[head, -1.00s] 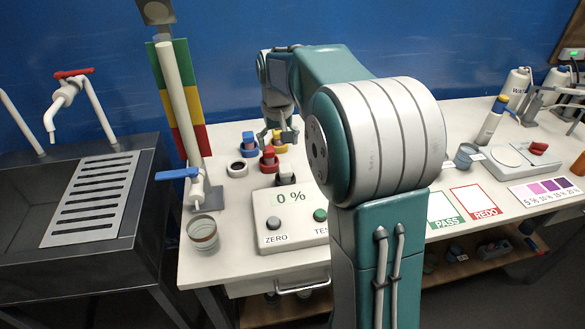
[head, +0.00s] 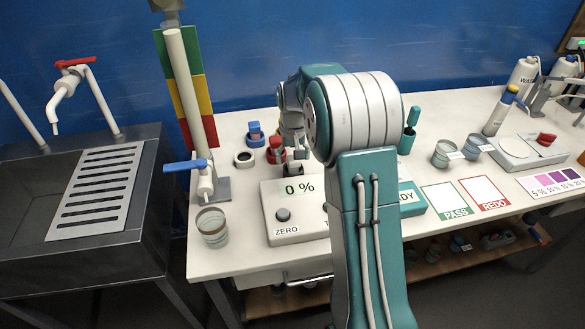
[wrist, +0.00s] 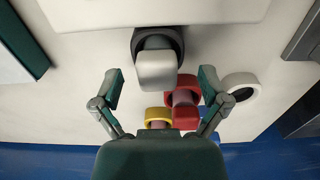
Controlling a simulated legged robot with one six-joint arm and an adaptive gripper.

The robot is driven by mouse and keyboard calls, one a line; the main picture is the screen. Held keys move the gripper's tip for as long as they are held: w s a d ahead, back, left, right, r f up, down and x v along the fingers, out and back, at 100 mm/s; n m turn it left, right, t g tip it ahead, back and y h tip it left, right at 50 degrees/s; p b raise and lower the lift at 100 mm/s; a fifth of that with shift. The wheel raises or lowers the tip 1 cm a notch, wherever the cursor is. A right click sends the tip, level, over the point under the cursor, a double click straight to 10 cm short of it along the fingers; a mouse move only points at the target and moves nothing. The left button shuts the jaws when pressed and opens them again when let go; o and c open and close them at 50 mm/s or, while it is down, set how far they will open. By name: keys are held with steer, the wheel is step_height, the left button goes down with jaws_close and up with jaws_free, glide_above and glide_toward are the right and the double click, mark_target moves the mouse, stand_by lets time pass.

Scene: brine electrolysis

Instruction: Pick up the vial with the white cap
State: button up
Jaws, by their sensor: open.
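The vial with the white cap (wrist: 156,70) stands in a dark ring holder (wrist: 158,38) in the wrist view, close to the edge of the pale meter box. My gripper (wrist: 161,78) is open, with one finger on each side of the vial's line and nothing between them held. The cap appears centred between the fingers. I cannot tell the exact height gap. In the head view my gripper (head: 292,148) hangs over the table just behind the meter, and it largely hides the vial.
The meter box (head: 275,232) reads 0 %. A burette stand (head: 186,95) rises to the left.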

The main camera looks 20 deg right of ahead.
step_height(320, 180, down, 2)
steer(key=shift+d+f, duration=0.1)
steer(key=shift+d, duration=0.1)
steer(key=shift+c, duration=0.3)
steer(key=c, duration=1.2)
